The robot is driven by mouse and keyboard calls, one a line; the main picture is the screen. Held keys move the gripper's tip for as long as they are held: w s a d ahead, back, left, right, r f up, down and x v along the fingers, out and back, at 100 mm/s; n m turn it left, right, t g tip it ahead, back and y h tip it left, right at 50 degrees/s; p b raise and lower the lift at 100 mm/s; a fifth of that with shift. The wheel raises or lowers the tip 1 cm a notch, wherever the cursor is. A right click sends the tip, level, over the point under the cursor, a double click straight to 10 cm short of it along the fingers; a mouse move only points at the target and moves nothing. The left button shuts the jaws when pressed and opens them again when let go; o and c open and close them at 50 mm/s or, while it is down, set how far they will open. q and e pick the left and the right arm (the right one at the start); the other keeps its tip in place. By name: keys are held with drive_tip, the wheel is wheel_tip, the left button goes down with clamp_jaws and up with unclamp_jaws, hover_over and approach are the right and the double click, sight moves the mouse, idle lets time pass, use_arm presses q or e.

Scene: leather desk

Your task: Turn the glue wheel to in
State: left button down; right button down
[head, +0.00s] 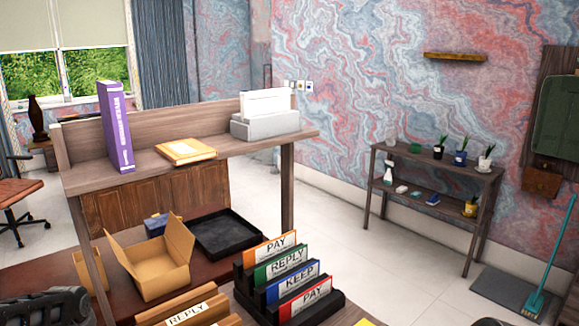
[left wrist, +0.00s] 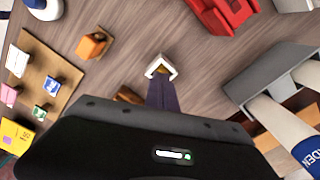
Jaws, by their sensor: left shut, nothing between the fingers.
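No glue wheel is plain to me in either view. In the left wrist view, my left gripper (left wrist: 161,72) is shut and empty over a wooden surface (left wrist: 150,25), its pale tips together. A white and blue thing (left wrist: 43,8), cut by the top edge, lies up and left of the tips; I cannot tell whether it is a glue container. An orange block-like thing (left wrist: 93,44) is left of the tips, apart from them. In the head view only a dark part of my left arm shows at the lower left. My right gripper is not in view.
In the left wrist view, a brown board (left wrist: 50,80) with small coloured pieces lies left; a red object (left wrist: 222,14) and a grey holder (left wrist: 265,75) are right. The head view shows a shelf (head: 220,148), a cardboard box (head: 150,262), a black tray (head: 228,232) and labelled folders (head: 290,283).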

use_arm(q)
drive_tip(key=shift+w+a, duration=0.3)
drive_tip(key=shift+a, duration=0.4)
idle(0.4)
drive_tip(key=shift+s+a, duration=0.25)
drive_tip(key=shift+s, duration=0.05)
drive_tip(key=shift+p, duration=0.3)
wheel_tip(320, 180, up, 6)
drive_tip(key=p, duration=0.4)
idle(0.5)
